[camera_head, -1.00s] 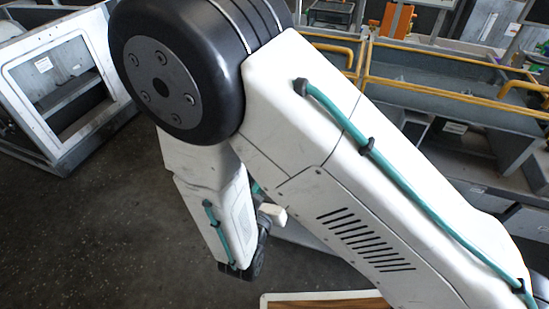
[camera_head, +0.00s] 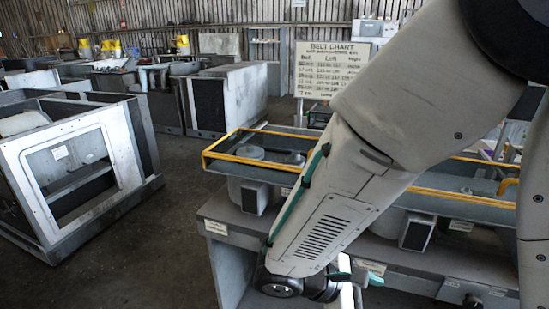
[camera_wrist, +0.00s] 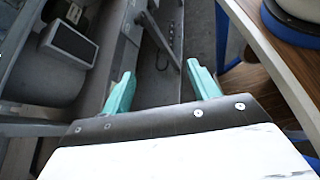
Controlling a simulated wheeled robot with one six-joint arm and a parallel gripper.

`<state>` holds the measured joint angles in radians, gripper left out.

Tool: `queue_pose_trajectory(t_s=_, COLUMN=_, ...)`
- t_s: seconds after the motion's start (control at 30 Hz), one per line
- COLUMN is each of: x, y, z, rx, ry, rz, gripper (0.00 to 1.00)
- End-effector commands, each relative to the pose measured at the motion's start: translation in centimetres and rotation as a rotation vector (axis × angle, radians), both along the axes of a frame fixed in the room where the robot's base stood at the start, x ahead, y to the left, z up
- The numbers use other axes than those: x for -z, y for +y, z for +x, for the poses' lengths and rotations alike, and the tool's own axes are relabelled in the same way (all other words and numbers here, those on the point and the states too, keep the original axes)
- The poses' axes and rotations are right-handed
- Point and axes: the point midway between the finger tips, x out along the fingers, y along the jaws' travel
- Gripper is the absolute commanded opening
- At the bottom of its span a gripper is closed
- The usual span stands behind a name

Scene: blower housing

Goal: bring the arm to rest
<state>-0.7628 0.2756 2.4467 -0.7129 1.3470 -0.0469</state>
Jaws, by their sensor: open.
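My gripper (camera_wrist: 161,84) shows in the wrist view with its two teal fingers spread apart and nothing between them. In the head view my arm comes down from the upper right, its forearm slanting to the lower left in front of a grey workbench. My gripper (camera_head: 355,278) shows there only in part, low and beside the wrist joint, with small teal pieces visible. The wrist view looks past the fingers to a grey bench structure on the left and a brown wooden surface (camera_wrist: 262,68) on the right.
A white-framed housing (camera_head: 85,140) stands on the floor at left. A belt chart board (camera_head: 325,72) stands behind. Dark floor (camera_head: 150,250) between housing and bench is clear.

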Motion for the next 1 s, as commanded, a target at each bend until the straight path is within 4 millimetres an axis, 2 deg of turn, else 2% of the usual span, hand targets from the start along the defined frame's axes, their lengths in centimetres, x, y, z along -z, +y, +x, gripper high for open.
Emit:
queue_pose_trajectory(t_s=0.03, x=-1.1, y=-0.8, z=-0.7, rx=0.099, ry=-0.034, rz=0.072, gripper=0.6)
queue_pose_trajectory(t_s=0.13, x=-2.8, y=-1.8, z=-2.3, rx=0.287, ry=-0.094, rz=0.209, gripper=0.6)
queue_pose_trajectory(t_s=0.5, x=-9.2, y=-3.6, z=-6.3, rx=0.868, ry=-0.376, rz=0.693, gripper=0.6)
queue_pose_trajectory(t_s=0.63, x=-11.6, y=-4.4, z=-7.2, rx=1.01, ry=-0.5, rz=0.84, gripper=0.6)
queue_pose_trajectory(t_s=0.8, x=-14.3, y=-6.2, z=-8.2, rx=1.105, ry=-0.659, rz=0.947, gripper=0.6)
queue_pose_trajectory(t_s=1.0, x=-15.7, y=-7.8, z=-8.7, rx=1.148, ry=-0.764, rz=0.972, gripper=0.6)
